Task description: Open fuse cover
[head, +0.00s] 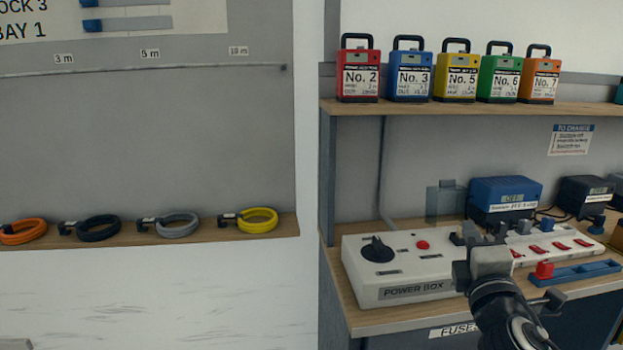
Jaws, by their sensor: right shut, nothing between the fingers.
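The white power box (408,289) sits on the wooden bench, with a black rotary knob (377,248) and a red button (422,245) on top. A clear, smoky panel (445,200), which looks like the fuse cover, stands upright at the box's back edge. My right gripper (469,236) is over the middle of the box, to the right of and in front of the panel. It is shut and empty, apart from the panel in the picture. It hides part of the box top and front. My left gripper is not in view.
A blue holder (590,271) with a red piece (544,270) lies at the box's right front. A blue unit (505,195) and a dark unit (586,195) stand behind. A shelf (450,109) above carries several numbered packs. Coiled cables lie on the left ledge (195,233).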

